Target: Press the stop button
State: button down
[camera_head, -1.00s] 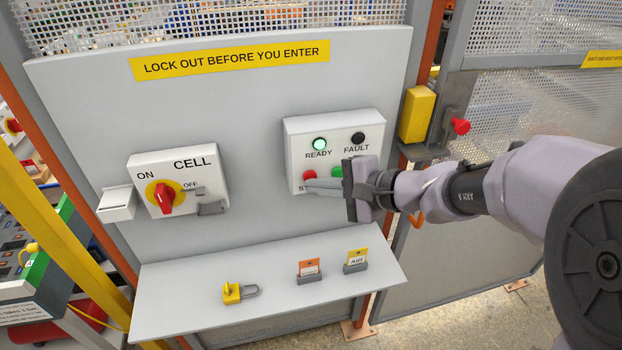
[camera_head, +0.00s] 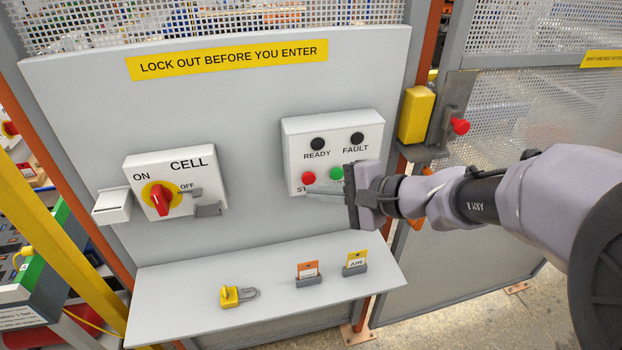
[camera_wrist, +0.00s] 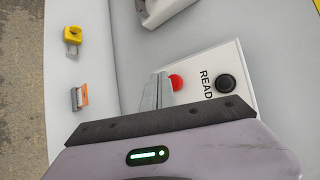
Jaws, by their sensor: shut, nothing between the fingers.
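The red stop button (camera_head: 309,177) sits at the lower left of the white control box (camera_head: 290,140); its label is partly hidden by my fingers. It also shows in the wrist view (camera_wrist: 177,82), beside my fingertips. My gripper (camera_head: 308,189) is shut and empty, its fingers pointing left across the lower box. The tips are at or just below the red button; I cannot tell whether they touch it. The READY lamp (camera_head: 318,144) and FAULT lamp (camera_head: 357,138) are both dark.
The CELL switch box (camera_head: 190,165) with a red knob is on the left of the panel. A shelf below holds a yellow padlock (camera_head: 230,296) and two tags (camera_head: 308,270) (camera_head: 356,260). A yellow box (camera_head: 415,115) is on the post at right.

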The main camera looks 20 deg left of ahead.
jog(key=shift+s+d+b, duration=0.3)
jog(key=shift+s+d, duration=0.15)
jog(key=shift+s, duration=0.25)
jog(key=shift+s+d+b, duration=0.35)
jog(key=shift+s+d, duration=0.1)
jog(key=shift+s, duration=0.3)
jog(key=shift+s+d+b, duration=0.3)
jog(key=shift+s+d, duration=0.15)
jog(key=shift+s, duration=0.25)
